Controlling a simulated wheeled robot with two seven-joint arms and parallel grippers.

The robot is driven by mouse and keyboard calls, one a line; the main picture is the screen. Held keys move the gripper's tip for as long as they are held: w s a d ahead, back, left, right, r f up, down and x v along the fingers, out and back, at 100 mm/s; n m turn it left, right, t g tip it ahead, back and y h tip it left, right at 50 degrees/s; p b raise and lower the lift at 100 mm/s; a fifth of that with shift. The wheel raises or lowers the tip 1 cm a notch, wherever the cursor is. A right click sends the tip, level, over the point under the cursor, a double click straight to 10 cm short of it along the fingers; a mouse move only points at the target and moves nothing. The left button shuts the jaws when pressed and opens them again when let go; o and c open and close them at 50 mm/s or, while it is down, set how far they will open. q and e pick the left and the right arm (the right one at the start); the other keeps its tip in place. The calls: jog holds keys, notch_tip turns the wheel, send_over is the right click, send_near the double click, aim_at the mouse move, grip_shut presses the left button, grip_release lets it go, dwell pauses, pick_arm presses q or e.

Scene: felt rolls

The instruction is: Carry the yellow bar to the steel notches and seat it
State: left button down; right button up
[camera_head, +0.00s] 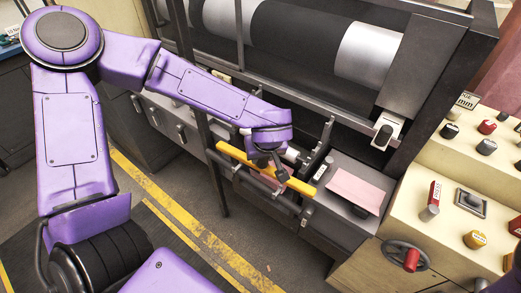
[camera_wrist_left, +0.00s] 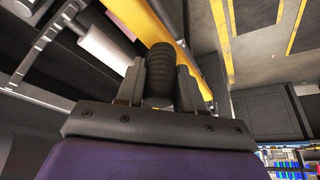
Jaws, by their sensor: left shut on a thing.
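The yellow bar (camera_head: 236,154) slants down to the right in front of the machine in the head view. My left gripper (camera_head: 270,166) is at about its middle. In the left wrist view the fingers of my left gripper (camera_wrist_left: 160,85) are closed on a black ribbed grip, with the yellow bar (camera_wrist_left: 148,22) running behind it. A grey steel bracket (camera_head: 327,134) stands beyond the bar's right half; steel parts also show in the left wrist view (camera_wrist_left: 45,42). I cannot make out the notches clearly or whether the bar touches them. My right gripper is out of view.
The large dark roll (camera_head: 290,38) with pale bands lies behind the frame. A pink sheet (camera_head: 355,190) lies on the grey cabinet to the right. The control panel (camera_head: 455,185) with knobs and a handwheel (camera_head: 405,255) stands at far right. Yellow lines (camera_head: 205,240) mark open floor.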

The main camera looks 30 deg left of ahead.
pick_arm(q)
jog(key=w+a+r+p, duration=0.3)
jog(key=w, duration=0.4)
jog(key=w+a+r+p, duration=0.3)
jog(key=w, duration=0.3)
jog(key=shift+w+m, duration=0.4)
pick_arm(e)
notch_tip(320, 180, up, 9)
pick_arm(q)
jog(key=shift+f+b, duration=0.8)
jog(key=shift+f, duration=2.25)
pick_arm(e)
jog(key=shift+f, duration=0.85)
